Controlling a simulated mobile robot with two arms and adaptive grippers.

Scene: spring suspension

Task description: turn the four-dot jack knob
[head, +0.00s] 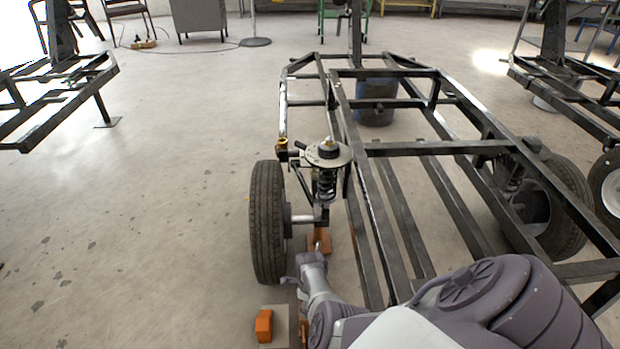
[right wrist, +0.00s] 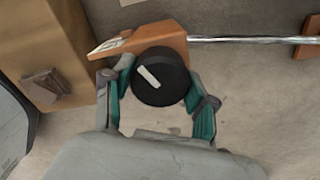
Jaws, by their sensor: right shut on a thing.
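A round black knob (right wrist: 160,90) with one white bar mark on its face shows in the right wrist view. It is on an orange jack body (right wrist: 150,42) with a small pale label, too small to read for dots. My right gripper (right wrist: 158,78) is shut on the knob, one teal finger on each side of its rim. In the head view my right gripper (head: 309,262) is low beside the near wheel, and the knob cannot be made out. An orange-brown block (head: 319,240) is just beyond it. My left gripper is out of view.
A tyre (head: 267,222) stands left of my right gripper, with a spring strut (head: 325,185) above. The dark metal frame (head: 400,150) extends to the right. A metal rod (right wrist: 250,38) runs from the jack body. An orange block (head: 263,325) sits nearer. Floor is clear at left.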

